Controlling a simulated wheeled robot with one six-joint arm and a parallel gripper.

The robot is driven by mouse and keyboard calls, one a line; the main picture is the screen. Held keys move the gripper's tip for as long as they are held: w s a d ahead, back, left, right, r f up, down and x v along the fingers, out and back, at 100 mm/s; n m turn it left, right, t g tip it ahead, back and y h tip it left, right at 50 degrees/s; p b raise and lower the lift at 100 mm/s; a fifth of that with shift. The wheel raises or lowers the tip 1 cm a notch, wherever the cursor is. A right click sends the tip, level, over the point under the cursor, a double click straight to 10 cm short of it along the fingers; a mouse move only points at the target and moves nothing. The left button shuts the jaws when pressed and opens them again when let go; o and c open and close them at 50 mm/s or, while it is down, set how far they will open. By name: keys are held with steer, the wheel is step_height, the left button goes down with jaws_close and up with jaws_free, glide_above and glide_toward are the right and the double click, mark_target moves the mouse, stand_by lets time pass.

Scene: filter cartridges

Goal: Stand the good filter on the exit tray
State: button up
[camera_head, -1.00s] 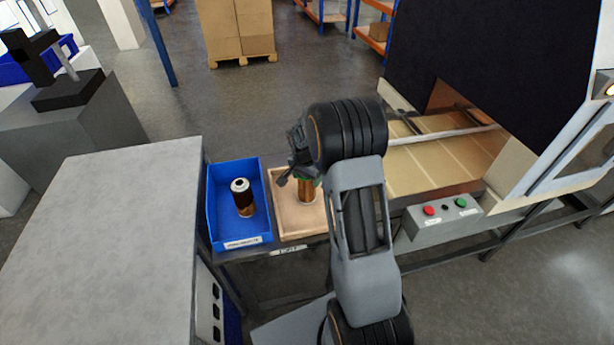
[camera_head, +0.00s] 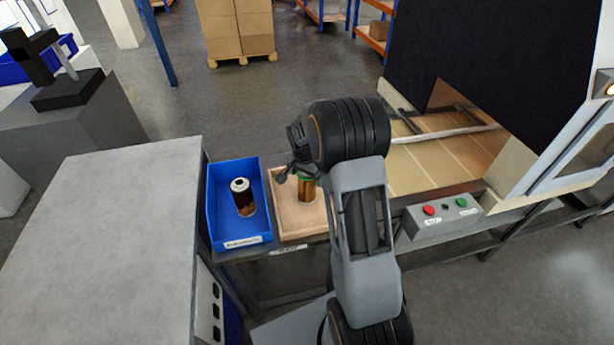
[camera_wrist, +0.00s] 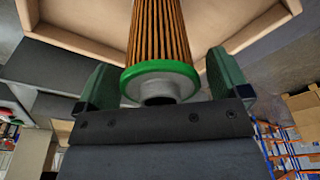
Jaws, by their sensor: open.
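A filter with brown pleats and a green end cap (camera_head: 307,188) stands upright in the light wooden tray (camera_head: 284,212), partly hidden behind my arm in the head view. In the wrist view the same filter (camera_wrist: 160,45) shows its green rim and grey centre between my two green fingers. My gripper (camera_wrist: 165,80) is open, with a gap between each finger and the filter. In the head view the fingers are mostly hidden by my wrist. A second filter, dark brown with a white top (camera_head: 244,197), stands in the blue bin (camera_head: 226,230).
The blue bin is directly left of the wooden tray. A grey cabinet top (camera_head: 110,230) lies further left and is bare. A control box with red and green buttons (camera_head: 444,220) and a machine opening (camera_head: 450,150) are to the right.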

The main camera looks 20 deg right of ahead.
steer(key=r, duration=0.3)
steer(key=a+r, duration=0.1)
steer(key=r, duration=0.3)
steer(key=s+r+b, duration=0.1)
steer(key=r, duration=0.2)
steer(key=shift+a+r, duration=0.2)
steer(key=shift+r, duration=0.1)
steer(key=s+a+r+n+t, duration=0.1)
steer(key=s+a+n, duration=0.2)
steer(key=s, duration=0.4)
steer(key=s+a+r+n+t, duration=0.1)
steer(key=s+a+r+n, duration=0.1)
steer(key=s, duration=0.5)
steer(key=s+a+r+n+t+y, duration=0.1)
steer(key=s+a+r+n, duration=0.1)
steer(key=s+a+n, duration=0.2)
steer(key=s+n, duration=0.2)
steer(key=s, duration=0.1)
steer(key=shift+s+a+r, duration=0.15)
steer(key=shift+a, duration=0.05)
